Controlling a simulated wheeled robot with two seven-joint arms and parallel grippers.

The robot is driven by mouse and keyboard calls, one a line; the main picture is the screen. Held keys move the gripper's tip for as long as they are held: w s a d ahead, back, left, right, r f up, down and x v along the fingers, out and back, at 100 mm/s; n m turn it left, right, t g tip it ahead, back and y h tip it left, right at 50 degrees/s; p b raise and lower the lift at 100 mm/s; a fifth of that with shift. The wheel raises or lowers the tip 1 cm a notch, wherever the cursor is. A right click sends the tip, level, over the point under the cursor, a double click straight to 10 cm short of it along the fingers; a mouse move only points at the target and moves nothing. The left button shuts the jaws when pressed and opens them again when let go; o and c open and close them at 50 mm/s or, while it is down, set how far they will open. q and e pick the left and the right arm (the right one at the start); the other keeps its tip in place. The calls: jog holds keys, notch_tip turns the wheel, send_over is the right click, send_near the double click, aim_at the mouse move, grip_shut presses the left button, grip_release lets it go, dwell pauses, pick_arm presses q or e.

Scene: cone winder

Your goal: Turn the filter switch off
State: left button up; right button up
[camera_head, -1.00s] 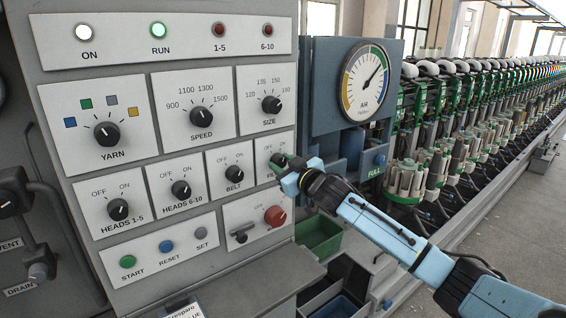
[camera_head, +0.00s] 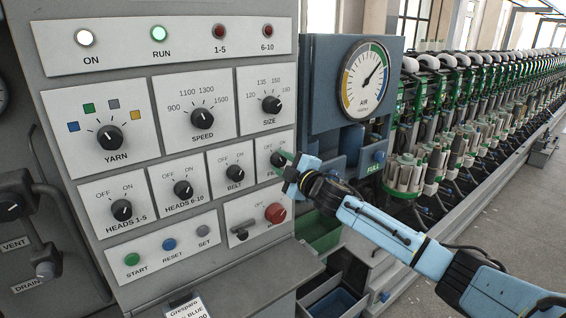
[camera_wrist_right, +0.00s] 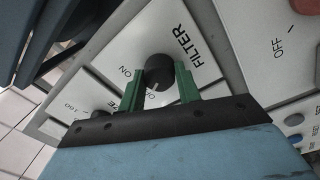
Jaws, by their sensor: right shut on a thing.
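The filter switch is a black round knob on a white plate, at the right end of the lower knob row in the head view (camera_head: 277,160). In the right wrist view the knob (camera_wrist_right: 159,70) sits beside the word FILTER, with OFF and ON marks partly hidden by the gripper. My right gripper (camera_head: 287,160) is at the knob. In the wrist view its green fingers (camera_wrist_right: 160,82) are on both sides of the knob, shut on it. The knob's exact pointer direction is hard to tell. My left gripper is not in view.
The belt knob (camera_head: 233,173) is just left of the filter plate. A red main knob (camera_head: 275,213) is below it. A blue housing with an air gauge (camera_head: 364,80) stands to the right. A green bin (camera_head: 322,235) is below my right arm.

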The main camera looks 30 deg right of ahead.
jog(key=shift+n, duration=0.5)
jog(key=o, duration=1)
jog(key=shift+c, duration=0.2)
jog(key=s+b, duration=0.2)
jog(key=s, duration=1.1)
jog(key=shift+s+d+f+b, duration=0.2)
jog(key=shift+d+f+b, duration=0.05)
jog(key=shift+d+b, duration=0.1)
